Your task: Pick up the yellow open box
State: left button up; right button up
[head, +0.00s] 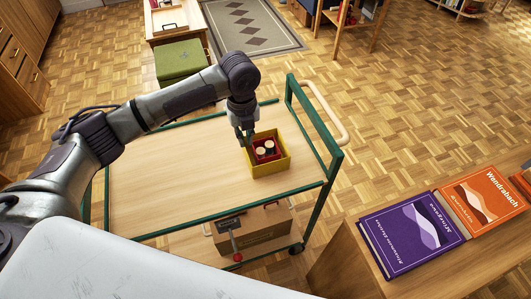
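The yellow open box (270,172) stands upright on the wooden top of a green-framed cart (160,180), near the cart's right end. Inside it is a smaller red container (257,159) with round cream and dark items. My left gripper (245,139) points down at the box's back left corner. Its fingertips are close to the rim there and hide part of it. I cannot tell whether the fingers touch the wall, or how far apart they are. My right gripper is not in view.
The cart's raised green end with a pale handle (329,114) stands just right of the box. A brown case (252,229) is on the lower shelf. Purple (411,232) and orange (484,199) books lie on a wooden surface at right. The cart top left of the box is clear.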

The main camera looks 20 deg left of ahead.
aim_at(246, 151)
pick_arm(q)
notch_tip(246, 151, down, 2)
jog(key=shift+f, duration=0.1)
jog(key=f+p, duration=0.1)
jog(key=f, duration=0.3)
jog(key=shift+s+f, duration=0.1)
jog(key=shift+s, duration=0.1)
jog(key=shift+f, duration=0.2)
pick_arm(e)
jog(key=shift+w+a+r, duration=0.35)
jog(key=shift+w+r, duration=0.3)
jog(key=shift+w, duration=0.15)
pick_arm(q)
grip_shut()
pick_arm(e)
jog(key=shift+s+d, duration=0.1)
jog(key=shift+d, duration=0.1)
pick_arm(q)
jog(key=shift+r, duration=0.15)
